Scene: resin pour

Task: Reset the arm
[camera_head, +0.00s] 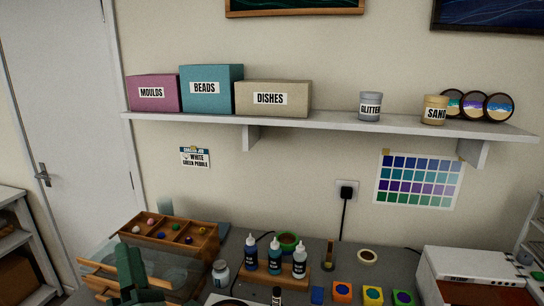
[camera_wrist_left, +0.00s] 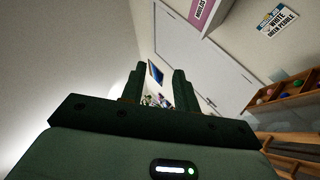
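My left gripper (camera_head: 130,262) is green and shows at the lower left of the head view, in front of the wooden compartment tray (camera_head: 172,237) on the worktop. In the left wrist view my left gripper (camera_wrist_left: 158,82) has its two dark fingers apart, with nothing held between them. My right gripper is not in view.
Several dropper bottles (camera_head: 274,256) stand in a wooden holder at the middle of the worktop. A jar (camera_head: 220,273) stands left of them. Colored blocks (camera_head: 373,296) and a white box (camera_head: 470,275) are to the right. A shelf (camera_head: 330,121) runs above.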

